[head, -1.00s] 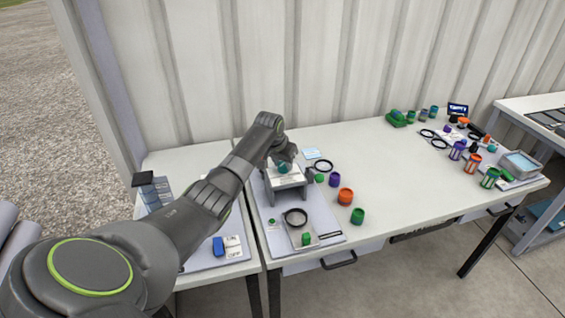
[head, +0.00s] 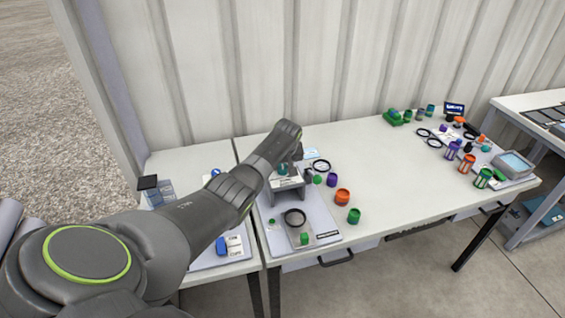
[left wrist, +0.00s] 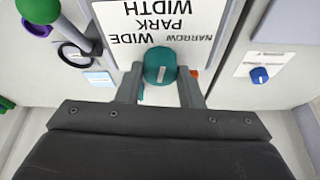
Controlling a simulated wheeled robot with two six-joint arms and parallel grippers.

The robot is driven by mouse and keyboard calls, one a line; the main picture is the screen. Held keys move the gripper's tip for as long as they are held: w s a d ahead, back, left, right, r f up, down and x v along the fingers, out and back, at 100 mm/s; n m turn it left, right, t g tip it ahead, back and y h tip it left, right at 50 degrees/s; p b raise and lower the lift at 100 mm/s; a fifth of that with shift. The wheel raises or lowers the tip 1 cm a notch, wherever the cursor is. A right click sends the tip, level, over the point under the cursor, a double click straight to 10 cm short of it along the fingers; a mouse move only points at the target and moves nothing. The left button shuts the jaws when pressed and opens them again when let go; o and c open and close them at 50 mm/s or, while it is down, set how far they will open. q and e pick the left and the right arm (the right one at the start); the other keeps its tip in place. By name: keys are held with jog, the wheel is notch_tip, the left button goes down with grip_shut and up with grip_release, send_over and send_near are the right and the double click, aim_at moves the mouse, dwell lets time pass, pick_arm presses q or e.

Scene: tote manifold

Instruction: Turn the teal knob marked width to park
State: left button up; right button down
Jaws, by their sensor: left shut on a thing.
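The teal knob (left wrist: 160,66) sits in front of a white label plate (left wrist: 150,25) reading WIDTH, PARK, WIDE and NARROW, upside down in the left wrist view. WIDE is left of the knob, NARROW right, and PARK beyond its top. A short white mark on the knob runs nearly straight up and down in the picture. My left gripper (left wrist: 160,82) is shut on the knob, one finger on each side. In the head view, the teal knob (head: 283,169) shows on a grey stand (head: 287,192), partly behind my left gripper (head: 296,155). My right gripper is not in view.
A blue knob (left wrist: 259,75) stands on a neighbouring panel. A green ball-topped post (left wrist: 38,10) and a black ring (left wrist: 75,54) are near the stand. An orange cup (head: 343,197) and a green cup (head: 354,215) stand to the right. The table's middle is mostly clear.

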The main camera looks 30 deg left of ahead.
pick_arm(q)
jog(key=shift+w+n+g+y, duration=0.1)
jog(key=shift+n+g+y, duration=0.2)
jog(key=shift+n, duration=0.8)
jog(key=o, duration=1)
jog(key=shift+c, duration=0.2)
jog(key=shift+d+r, duration=0.25)
jog(key=shift+r, duration=0.45)
jog(key=b+v, duration=0.1)
jog(key=v, duration=1.5)
